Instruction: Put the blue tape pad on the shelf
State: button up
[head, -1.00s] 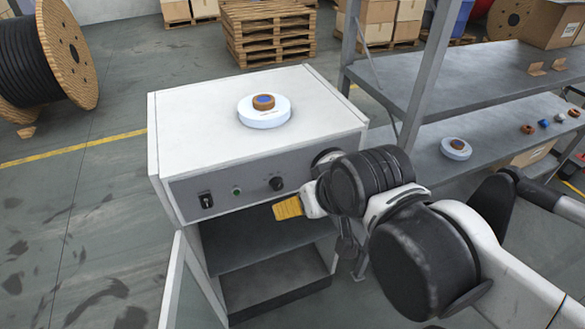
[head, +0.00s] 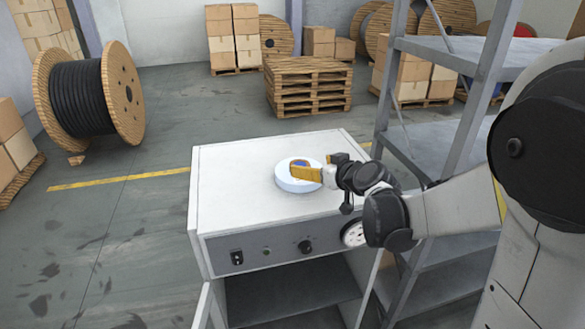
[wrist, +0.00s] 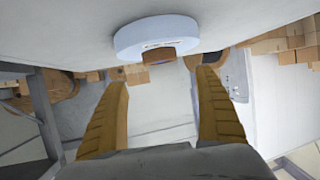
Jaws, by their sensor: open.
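A round, pale blue-white tape pad (head: 290,184) with a brown core and a blue centre lies flat on the white cabinet top (head: 235,195). My gripper (head: 306,171) is above the pad, its yellow finger partly covering the pad's core. In the wrist view, which is upside down, the pad (wrist: 152,33) shows at the top. Its brown core points toward the gap between my two spread fingers (wrist: 165,88). The fingers are open with nothing held between them. The grey metal shelf (head: 430,148) stands to the right of the cabinet, partly hidden by my arm.
The shelf's upright post (head: 482,100) stands close behind my arm. The cabinet front has a switch panel (head: 270,252) and an open compartment below. A pallet stack (head: 308,88) and a cable drum (head: 90,98) stand farther back. The cabinet top's left part is clear.

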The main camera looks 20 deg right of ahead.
aim_at(300, 164)
jog(key=x, duration=0.3)
jog(key=shift+a+f, duration=0.1)
jog(key=shift+f, duration=0.1)
jog(key=b+x, duration=0.1)
jog(key=x, duration=0.4)
jog(key=shift+s+f+b, duration=0.1)
jog(key=shift+f+b, duration=0.25)
jog(key=shift+f, duration=0.05)
jog(key=c, duration=1.5)
jog(key=shift+o, duration=0.2)
jog(key=shift+r, duration=0.15)
